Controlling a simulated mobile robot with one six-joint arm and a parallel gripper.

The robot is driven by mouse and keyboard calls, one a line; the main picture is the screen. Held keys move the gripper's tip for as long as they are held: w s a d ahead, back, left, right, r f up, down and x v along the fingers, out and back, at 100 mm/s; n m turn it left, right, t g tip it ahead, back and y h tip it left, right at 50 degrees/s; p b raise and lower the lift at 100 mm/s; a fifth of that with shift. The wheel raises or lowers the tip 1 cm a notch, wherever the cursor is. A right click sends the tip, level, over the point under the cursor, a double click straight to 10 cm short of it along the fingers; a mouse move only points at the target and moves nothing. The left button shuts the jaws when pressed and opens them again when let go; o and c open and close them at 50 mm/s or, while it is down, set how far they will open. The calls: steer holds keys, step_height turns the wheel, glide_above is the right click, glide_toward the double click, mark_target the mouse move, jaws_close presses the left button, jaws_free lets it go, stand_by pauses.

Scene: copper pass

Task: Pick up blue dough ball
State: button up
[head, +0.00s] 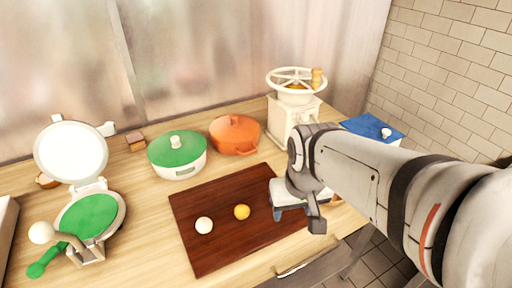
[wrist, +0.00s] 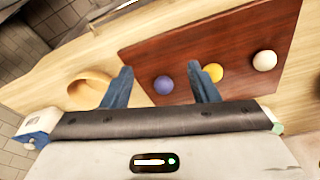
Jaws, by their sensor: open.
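The blue dough ball (wrist: 164,85) lies on the dark red-brown board, and in the wrist view it shows between my two blue fingers. My gripper (wrist: 164,88) is open, with nothing held. I cannot tell how high the fingers are above the board. In the head view my gripper (head: 296,218) is over the right part of the board, and the blue ball is hidden behind my arm. A yellow ball (head: 242,212) and a white ball (head: 204,225) lie to its left; in the wrist view the yellow ball (wrist: 213,73) is just beyond the right finger.
The board (head: 215,255) lies on a wooden counter. Behind it stand a green-lidded pot (head: 178,152), an orange pot (head: 235,135) and a cream hand-wheel machine (head: 294,115). A press with a green plate (head: 90,216) stands left. A blue box (head: 368,127) is behind my arm.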

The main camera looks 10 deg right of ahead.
steer(key=shift+o, duration=0.4)
steer(key=w+g+p, duration=0.1)
steer(key=w+p, duration=0.3)
steer(key=w, duration=0.2)
steer(key=shift+w+a+r, duration=0.15)
steer(key=shift+w+r, duration=0.2)
steer(key=shift+r, duration=0.1)
steer(key=shift+n+g, duration=0.5)
steer(key=shift+g, duration=0.2)
steer(key=shift+w+f+p, duration=0.9)
steer(key=shift+w+f, duration=0.1)
steer(key=shift+f, duration=0.85)
steer(key=shift+w+f+p, duration=0.9)
steer(key=shift+w+f, duration=0.15)
steer(key=shift+f, duration=0.8)
steer(key=shift+w+f+p, duration=0.9)
steer(key=shift+w+f, duration=0.1)
steer(key=shift+f, duration=0.85)
steer(key=c, duration=1.1)
